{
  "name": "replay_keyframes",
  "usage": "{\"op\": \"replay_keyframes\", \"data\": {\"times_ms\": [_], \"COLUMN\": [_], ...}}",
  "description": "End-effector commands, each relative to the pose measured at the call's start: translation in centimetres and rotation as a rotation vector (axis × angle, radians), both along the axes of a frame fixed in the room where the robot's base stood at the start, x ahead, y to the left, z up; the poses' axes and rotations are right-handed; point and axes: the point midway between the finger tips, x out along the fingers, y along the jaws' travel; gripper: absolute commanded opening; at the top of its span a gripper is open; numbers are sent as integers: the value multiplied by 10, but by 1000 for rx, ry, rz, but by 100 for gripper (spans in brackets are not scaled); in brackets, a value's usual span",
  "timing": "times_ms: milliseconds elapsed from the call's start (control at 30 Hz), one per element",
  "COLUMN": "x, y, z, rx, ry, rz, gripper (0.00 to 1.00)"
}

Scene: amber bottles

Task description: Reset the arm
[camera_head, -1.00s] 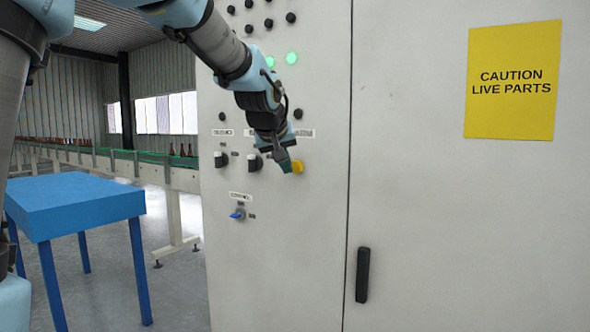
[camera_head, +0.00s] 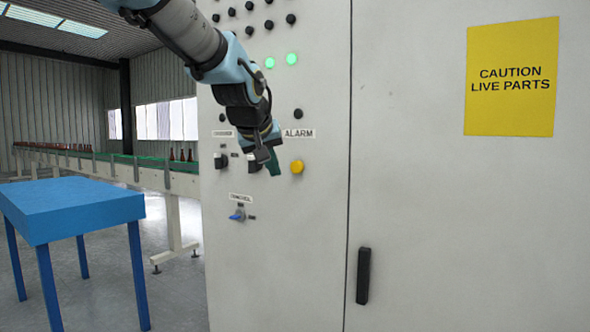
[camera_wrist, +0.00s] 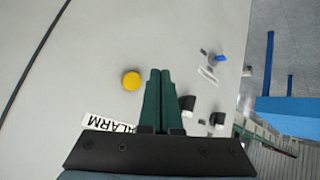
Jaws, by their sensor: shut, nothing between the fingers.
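My gripper (camera_head: 274,168) is in front of the grey control cabinet (camera_head: 278,270), just left of the yellow button (camera_head: 297,167) under the ALARM label (camera_head: 299,133). In the wrist view its two green fingers (camera_wrist: 161,72) lie together with nothing between them. The yellow button (camera_wrist: 131,81) shows there beside the fingertips, apart from them. My arm reaches in from the top left and hides part of the panel, including part of a black knob.
A blue-handled switch (camera_head: 237,215) and a black knob (camera_head: 220,160) sit on the cabinet. Two green lamps (camera_head: 291,59) are lit. A blue table (camera_head: 75,208) stands left, with a conveyor (camera_head: 150,176) carrying brown bottles behind it. A black door handle (camera_head: 363,276) protrudes at right.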

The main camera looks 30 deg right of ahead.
Motion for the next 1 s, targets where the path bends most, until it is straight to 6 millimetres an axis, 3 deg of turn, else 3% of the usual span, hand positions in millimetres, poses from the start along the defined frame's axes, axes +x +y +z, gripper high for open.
{"op": "replay_keyframes", "data": {"times_ms": [467, 567, 667, 767, 867, 1000], "x": [0, 4, 13, 21, 21, 1], "y": [0, 9, 36, 84, 142, 222], "z": [0, -8, -33, -74, -120, -180], "rx": [1, 13, 58, 130, 210, 306], "ry": [0, 8, 34, 85, 156, 272], "rz": [1, 12, 43, 94, 149, 218], "gripper": [0, 0, 0, 0, 0, 0]}}
